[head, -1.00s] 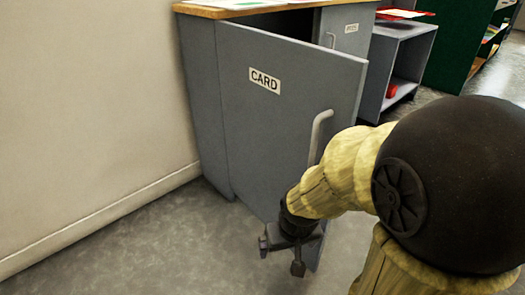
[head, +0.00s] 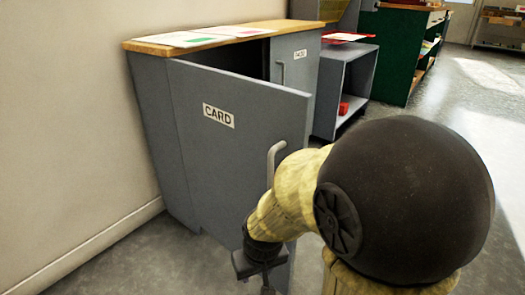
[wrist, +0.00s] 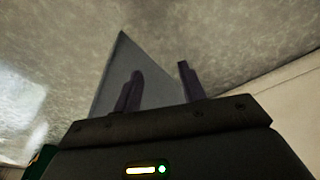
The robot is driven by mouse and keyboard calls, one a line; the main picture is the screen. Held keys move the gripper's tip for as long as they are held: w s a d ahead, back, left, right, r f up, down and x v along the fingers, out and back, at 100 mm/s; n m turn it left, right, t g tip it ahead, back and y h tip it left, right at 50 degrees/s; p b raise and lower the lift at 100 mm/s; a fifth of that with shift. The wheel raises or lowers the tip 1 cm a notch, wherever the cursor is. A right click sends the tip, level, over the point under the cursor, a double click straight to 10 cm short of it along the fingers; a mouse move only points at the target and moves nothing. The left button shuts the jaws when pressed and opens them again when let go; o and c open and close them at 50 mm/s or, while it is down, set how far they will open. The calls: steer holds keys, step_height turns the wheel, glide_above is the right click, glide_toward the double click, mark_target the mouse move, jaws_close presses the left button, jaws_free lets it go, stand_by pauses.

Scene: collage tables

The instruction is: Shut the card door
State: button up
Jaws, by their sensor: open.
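The card door (head: 215,150) is a grey panel with a white CARD label and a pale bar handle (head: 273,160). It stands swung out from the grey cabinet (head: 155,140), with a dark gap behind its top edge. My gripper (head: 258,280) is low in front of the door's lower free-edge side; my arm hides part of that edge. In the wrist view my gripper (wrist: 160,82) is open with two dark fingers apart. A grey panel corner (wrist: 135,75), apparently the door, shows behind and between them. I cannot tell whether they touch.
The cabinet's wooden top (head: 185,42) holds flat sheets. A second labelled door (head: 296,62) is to the right. A grey shelf unit (head: 345,85) with a red item and a green shelf (head: 398,50) stand farther back. A cream wall (head: 60,100) bounds the left.

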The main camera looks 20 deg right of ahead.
steer(key=p+v, duration=0.2)
steer(key=w+p+v, duration=0.1)
steer(key=p+v, duration=0.1)
steer(key=v, duration=0.1)
steer(key=p+v, duration=0.2)
steer(key=v, duration=0.1)
steer(key=shift+w+r+p, duration=0.2)
steer(key=shift+w+p, duration=0.15)
steer(key=shift+w, duration=0.05)
jaws_close()
steer(key=w+p+v, duration=0.2)
steer(key=p+v, duration=0.8)
steer(key=w+r+p+v, duration=0.1)
steer(key=w+p+v, duration=0.1)
steer(key=p+v, duration=0.9)
steer(key=shift+w, duration=0.35)
steer(key=shift+a, duration=0.1)
